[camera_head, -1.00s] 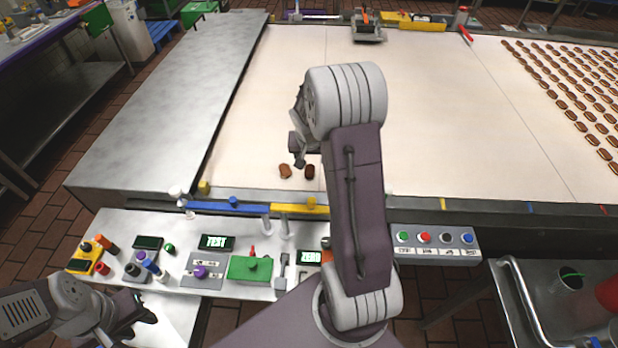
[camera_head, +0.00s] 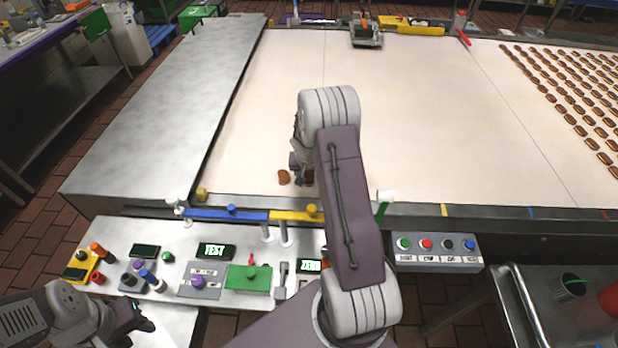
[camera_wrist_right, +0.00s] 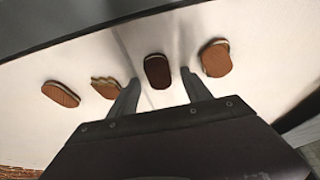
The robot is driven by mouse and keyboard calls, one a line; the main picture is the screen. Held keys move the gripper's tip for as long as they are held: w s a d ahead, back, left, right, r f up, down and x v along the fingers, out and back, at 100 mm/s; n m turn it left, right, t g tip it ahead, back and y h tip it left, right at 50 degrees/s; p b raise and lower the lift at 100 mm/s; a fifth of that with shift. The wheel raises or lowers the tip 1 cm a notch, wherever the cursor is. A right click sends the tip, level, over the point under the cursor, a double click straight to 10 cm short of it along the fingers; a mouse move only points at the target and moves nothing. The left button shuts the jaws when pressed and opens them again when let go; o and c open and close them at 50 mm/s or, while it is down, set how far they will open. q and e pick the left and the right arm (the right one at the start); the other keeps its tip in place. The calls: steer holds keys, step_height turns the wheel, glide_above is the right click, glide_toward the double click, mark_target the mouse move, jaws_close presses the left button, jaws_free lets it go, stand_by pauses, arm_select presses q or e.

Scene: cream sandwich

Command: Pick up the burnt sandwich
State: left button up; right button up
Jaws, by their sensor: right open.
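The burnt sandwich (camera_wrist_right: 157,71) is the darkest one, nearly black-brown, lying on the white belt. In the right wrist view it lies between and just beyond the fingertips of my right gripper (camera_wrist_right: 160,78), which is open and empty. In the head view the burnt sandwich (camera_head: 309,176) is partly hidden by my right gripper (camera_head: 299,179). A lighter brown sandwich (camera_head: 283,177) lies to its left. My left gripper (camera_head: 145,324) hangs at the lower left, away from the belt; its jaws are not clear.
In the right wrist view a brown sandwich (camera_wrist_right: 215,58) lies right of the burnt one; a ragged-edged one (camera_wrist_right: 105,87) and another brown one (camera_wrist_right: 61,94) lie left. A blue and yellow rail (camera_head: 230,213) edges the belt (camera_head: 440,120). Rows of sandwiches (camera_head: 575,90) lie far right.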

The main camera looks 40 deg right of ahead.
mark_target(309, 176)
jaws_close()
step_height(309, 176, up, 5)
steer(key=shift+f+p, duration=0.2)
steer(key=shift+p, duration=0.3)
steer(key=s+d+r, duration=0.2)
steer(key=s+r, duration=0.4)
steer(key=s, duration=0.5)
steer(key=shift+s+d+r, duration=0.2)
steer(key=shift+d, duration=0.1)
